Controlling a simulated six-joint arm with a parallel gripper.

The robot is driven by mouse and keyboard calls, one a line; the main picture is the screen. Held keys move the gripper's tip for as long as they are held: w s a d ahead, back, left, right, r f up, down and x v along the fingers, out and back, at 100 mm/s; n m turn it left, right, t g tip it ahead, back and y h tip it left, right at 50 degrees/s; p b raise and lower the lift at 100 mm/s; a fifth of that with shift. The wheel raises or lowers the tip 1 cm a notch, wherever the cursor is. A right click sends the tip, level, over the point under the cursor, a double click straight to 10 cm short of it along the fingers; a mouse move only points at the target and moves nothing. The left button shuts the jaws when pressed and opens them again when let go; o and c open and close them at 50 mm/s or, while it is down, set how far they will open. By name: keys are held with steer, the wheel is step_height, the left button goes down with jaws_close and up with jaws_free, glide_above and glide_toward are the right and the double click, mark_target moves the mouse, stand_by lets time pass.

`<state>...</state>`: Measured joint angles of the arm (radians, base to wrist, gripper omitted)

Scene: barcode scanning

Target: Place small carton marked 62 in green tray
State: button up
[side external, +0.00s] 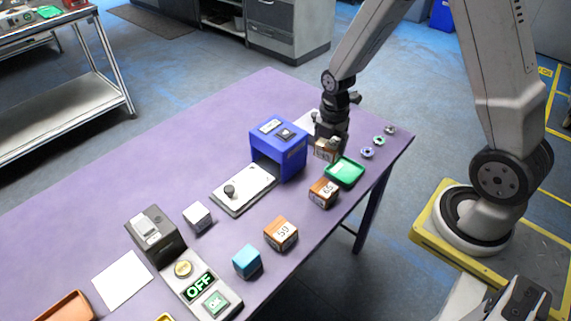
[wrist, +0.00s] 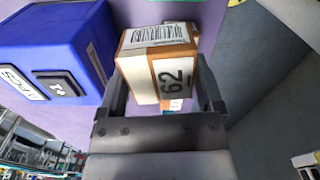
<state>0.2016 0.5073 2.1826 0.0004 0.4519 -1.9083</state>
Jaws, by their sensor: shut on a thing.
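The small carton marked 62 (wrist: 172,84) is brown and white, with a barcode on one face. It is held between the two fingers of my gripper (side external: 329,143). In the side view the carton (side external: 325,151) shows just below the fingers, partly covered by them. The green tray (side external: 345,171) lies on the table just in front and to the right of the held carton. I cannot tell how far the carton is above the table. The tray is not clearly seen in the wrist view.
A blue scanner box (side external: 285,152) stands close to the left of my gripper, and also shows in the wrist view (wrist: 50,50). Another brown carton (side external: 323,193) stands just in front of the tray. A carton marked 59 (side external: 281,234) and a cyan cube (side external: 246,261) stand farther forward.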

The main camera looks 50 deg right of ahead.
steer(key=s+d+f+m, duration=0.2)
steer(key=d, duration=0.5)
glide_above(344, 172)
steer(key=shift+f, duration=2.35)
steer(key=shift+f, duration=1.8)
steer(key=shift+f, duration=0.1)
steer(key=o, duration=1.3)
step_height(344, 172, up, 12)
